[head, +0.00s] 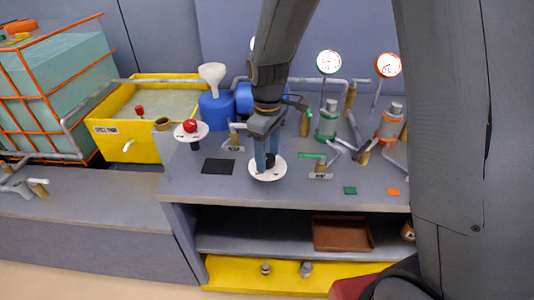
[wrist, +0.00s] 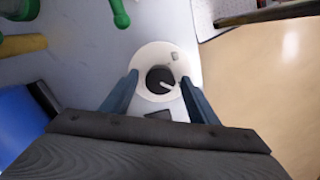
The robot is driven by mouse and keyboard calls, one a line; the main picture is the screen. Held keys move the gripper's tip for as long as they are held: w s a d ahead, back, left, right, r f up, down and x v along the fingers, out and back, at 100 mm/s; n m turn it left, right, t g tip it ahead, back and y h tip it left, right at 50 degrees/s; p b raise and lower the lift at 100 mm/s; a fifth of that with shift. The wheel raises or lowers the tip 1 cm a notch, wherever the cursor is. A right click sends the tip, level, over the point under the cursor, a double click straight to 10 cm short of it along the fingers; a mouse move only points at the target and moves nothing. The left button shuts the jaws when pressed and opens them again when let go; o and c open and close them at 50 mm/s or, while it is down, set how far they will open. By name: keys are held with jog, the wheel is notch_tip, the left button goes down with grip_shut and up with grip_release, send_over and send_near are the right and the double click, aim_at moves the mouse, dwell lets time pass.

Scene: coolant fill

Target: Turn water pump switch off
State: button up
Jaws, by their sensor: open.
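The switch is a black round knob (wrist: 160,80) with a pale pointer line, set on a white round plate (head: 267,168) on the grey bench. In the wrist view the white plate (wrist: 150,57) shows around the knob. My gripper (head: 266,158) is open over the plate, with its two blue fingers pointing down. In the wrist view the fingers of my gripper (wrist: 160,92) stand on both sides of the knob, with a visible gap. In the head view the knob is mostly hidden between the fingers. I cannot tell whether the fingers touch it.
A red button (head: 190,126) on another white plate stands to the left, by a black square (head: 218,166). A green-handled valve (head: 313,156) is close on the right. Two gauges (head: 329,62), a blue pump and pipes stand behind. The bench's front edge is close.

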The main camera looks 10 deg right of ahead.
jog(key=shift+f, duration=0.1)
jog(key=c, duration=1)
jog(key=shift+c, duration=0.2)
jog(key=shift+n, duration=0.3)
jog(key=n+p, duration=0.1)
jog(key=n, duration=0.2)
jog(key=n+p, duration=0.1)
jog(key=n, duration=0.3)
jog(key=shift+n, duration=0.4)
jog(key=n, duration=0.3)
jog(key=shift+w+n+p, duration=0.1)
jog(key=shift+n+p, duration=0.2)
jog(key=shift+p, duration=0.05)
jog(key=shift+n, duration=1.9)
